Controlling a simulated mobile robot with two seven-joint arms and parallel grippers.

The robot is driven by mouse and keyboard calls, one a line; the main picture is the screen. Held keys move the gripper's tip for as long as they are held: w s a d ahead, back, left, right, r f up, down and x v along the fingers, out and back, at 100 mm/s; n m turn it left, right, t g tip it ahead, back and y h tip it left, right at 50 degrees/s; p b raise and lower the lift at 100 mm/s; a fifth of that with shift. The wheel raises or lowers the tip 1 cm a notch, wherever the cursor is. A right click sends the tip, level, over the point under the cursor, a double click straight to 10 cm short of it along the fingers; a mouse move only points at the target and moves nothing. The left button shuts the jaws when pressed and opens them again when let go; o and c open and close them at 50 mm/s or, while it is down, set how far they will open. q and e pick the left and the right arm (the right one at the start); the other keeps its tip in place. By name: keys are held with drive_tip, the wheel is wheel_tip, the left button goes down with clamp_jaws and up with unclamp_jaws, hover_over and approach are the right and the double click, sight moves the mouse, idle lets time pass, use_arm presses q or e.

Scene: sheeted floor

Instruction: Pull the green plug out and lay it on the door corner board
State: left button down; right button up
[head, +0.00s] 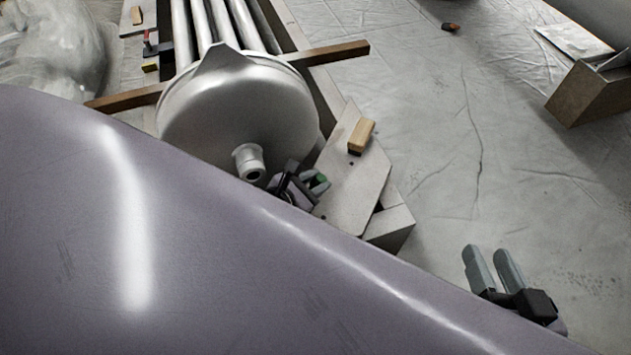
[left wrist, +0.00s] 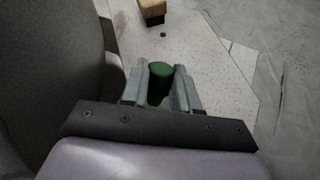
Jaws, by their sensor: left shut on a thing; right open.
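The green plug (head: 322,179) is between the fingers of my left gripper (head: 318,183), which is shut on it; it also shows in the left wrist view (left wrist: 160,69). In the head view a metal nozzle (head: 248,163) on the rounded tank end, left of my gripper, shows a dark open hole. The door corner board (head: 352,192) is a pale angled panel just right of and beneath the plug, also in the left wrist view (left wrist: 205,62). I cannot tell whether the plug touches it. My right gripper (head: 493,258) is open and empty, over the floor at the lower right.
A wooden-backed brush (head: 361,134) lies on the board's far part. The metal tank (head: 235,105) with pipes stands close left. A pale block (head: 392,228) is under the board's near edge. A brown box (head: 588,95) is far right; the sheeted floor between is mostly clear.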

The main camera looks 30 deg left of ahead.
use_arm(q)
drive_tip(key=shift+f+b, duration=0.3)
drive_tip(key=shift+f, duration=0.2)
use_arm(e)
drive_tip(key=shift+f, duration=0.3)
use_arm(q)
drive_tip(key=c, duration=0.8)
unclamp_jaws()
drive_tip(key=shift+s+r, duration=0.15)
drive_tip(key=p+v, duration=0.3)
drive_tip(key=v, duration=0.3)
drive_tip(key=shift+p, duration=0.3)
drive_tip(key=shift+s+r, duration=0.15)
drive_tip(key=shift+s, duration=0.2)
use_arm(e)
drive_tip(key=shift+w+a+r+m+g+y, duration=0.1)
drive_tip(key=shift+a+r+m+g+y, duration=0.15)
drive_tip(key=shift+a, duration=0.25)
drive_tip(key=shift+w+a+r+m+g+y, duration=0.15)
drive_tip(key=shift+a+r+g, duration=0.1)
drive_tip(key=shift+a+g, duration=0.15)
drive_tip(key=shift+s, duration=0.1)
use_arm(q)
drive_tip(key=shift+r, duration=0.1)
